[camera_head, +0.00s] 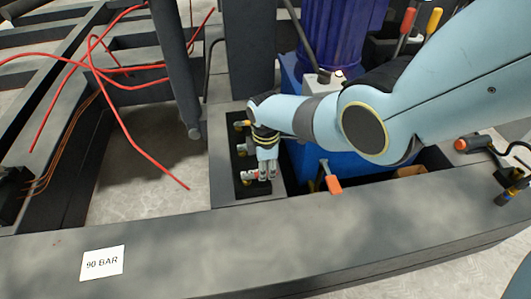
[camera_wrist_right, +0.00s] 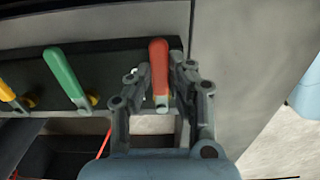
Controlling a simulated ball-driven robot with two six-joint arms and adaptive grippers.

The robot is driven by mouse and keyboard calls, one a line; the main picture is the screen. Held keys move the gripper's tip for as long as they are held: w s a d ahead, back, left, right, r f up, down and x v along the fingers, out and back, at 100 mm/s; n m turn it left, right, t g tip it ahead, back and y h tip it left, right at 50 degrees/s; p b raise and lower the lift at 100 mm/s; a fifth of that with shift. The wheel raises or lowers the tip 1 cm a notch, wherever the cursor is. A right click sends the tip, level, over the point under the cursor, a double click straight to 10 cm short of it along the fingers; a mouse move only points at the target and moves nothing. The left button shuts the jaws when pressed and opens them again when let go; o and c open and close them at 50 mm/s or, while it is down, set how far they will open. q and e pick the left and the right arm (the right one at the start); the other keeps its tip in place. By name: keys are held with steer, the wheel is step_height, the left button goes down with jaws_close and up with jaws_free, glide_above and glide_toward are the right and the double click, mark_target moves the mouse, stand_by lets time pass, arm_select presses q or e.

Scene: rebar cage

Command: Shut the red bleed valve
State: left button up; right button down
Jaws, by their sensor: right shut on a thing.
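The red bleed valve lever (camera_wrist_right: 158,52) stands upright in the right wrist view, at the end of a row on a dark valve block. My right gripper (camera_wrist_right: 161,78) has a finger on each side of the lever and is shut on it. In the head view my right gripper (camera_head: 268,173) points down at the block, at its near end. The gripper largely hides the red lever there. A green lever (camera_wrist_right: 62,75) and a yellow lever (camera_wrist_right: 8,94) stand to the left of the red one in the wrist view. My left gripper is not in view.
A blue cylinder (camera_head: 335,35) stands behind my right arm. A tool with an orange-red handle (camera_head: 333,184) lies close to the right of the gripper. Thin red rods (camera_head: 135,143) cross the left side. A "90 BAR" label (camera_head: 102,263) is on the front beam (camera_head: 330,238).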

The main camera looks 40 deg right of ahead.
steer(key=c, duration=1.2)
jaws_free()
steer(key=shift+c, duration=0.2)
steer(key=shift+r, duration=0.15)
step_height(320, 180, up, 12)
steer(key=shift+s+f, duration=0.1)
steer(key=shift+f, duration=0.1)
